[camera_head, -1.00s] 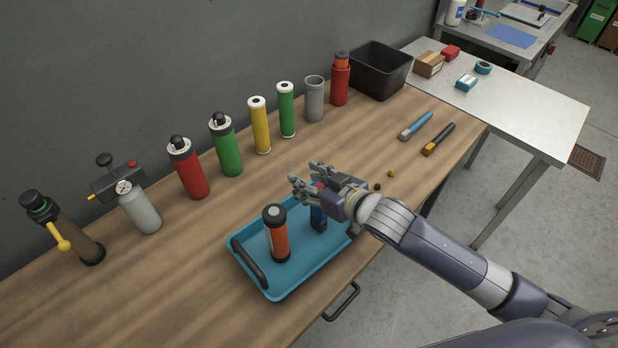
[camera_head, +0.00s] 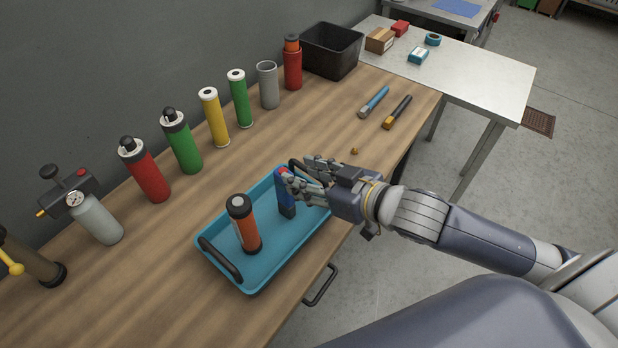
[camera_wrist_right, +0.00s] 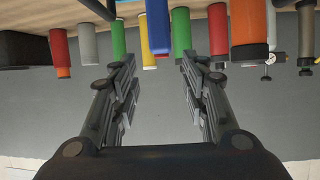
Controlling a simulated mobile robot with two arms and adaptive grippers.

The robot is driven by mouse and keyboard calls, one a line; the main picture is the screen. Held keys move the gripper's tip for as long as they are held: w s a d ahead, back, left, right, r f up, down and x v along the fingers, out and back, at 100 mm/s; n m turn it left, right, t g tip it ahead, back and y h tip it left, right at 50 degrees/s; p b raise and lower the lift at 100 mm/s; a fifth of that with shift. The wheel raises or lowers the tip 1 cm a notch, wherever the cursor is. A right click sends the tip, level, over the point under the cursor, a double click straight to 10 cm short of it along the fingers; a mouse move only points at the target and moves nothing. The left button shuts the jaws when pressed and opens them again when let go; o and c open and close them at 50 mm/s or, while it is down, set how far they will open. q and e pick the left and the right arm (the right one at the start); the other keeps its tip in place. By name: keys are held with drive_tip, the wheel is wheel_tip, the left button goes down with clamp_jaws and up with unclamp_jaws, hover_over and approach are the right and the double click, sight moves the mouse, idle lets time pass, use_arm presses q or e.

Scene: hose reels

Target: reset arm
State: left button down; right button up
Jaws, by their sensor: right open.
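My right gripper (camera_head: 296,180) is open above the right part of the blue tray (camera_head: 222,270), in the head view. Its fingers overlap the top of a small blue cylinder with a red top (camera_head: 286,207), which stands upright in the tray. In the right wrist view, where the scene appears upside down, the open fingers (camera_wrist_right: 158,68) have nothing between their tips. The blue cylinder (camera_wrist_right: 157,30) shows beyond them at the top. An orange cylinder with black ends (camera_head: 246,228) stands in the tray to the left. My left gripper is not in view.
A row of red, green, yellow and grey cylinders (camera_head: 183,143) stands along the wall, with a gauge pump (camera_head: 95,215) at left. A black bin (camera_head: 332,50), a blue tool (camera_head: 374,102) and an orange-black tool (camera_head: 397,112) are at the far end. Wood between row and tray is clear.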

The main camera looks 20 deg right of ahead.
drive_tip(key=shift+s+d+r, duration=0.1)
drive_tip(key=shift+s+r, duration=0.05)
drive_tip(key=shift+s, duration=0.1)
idle(0.4)
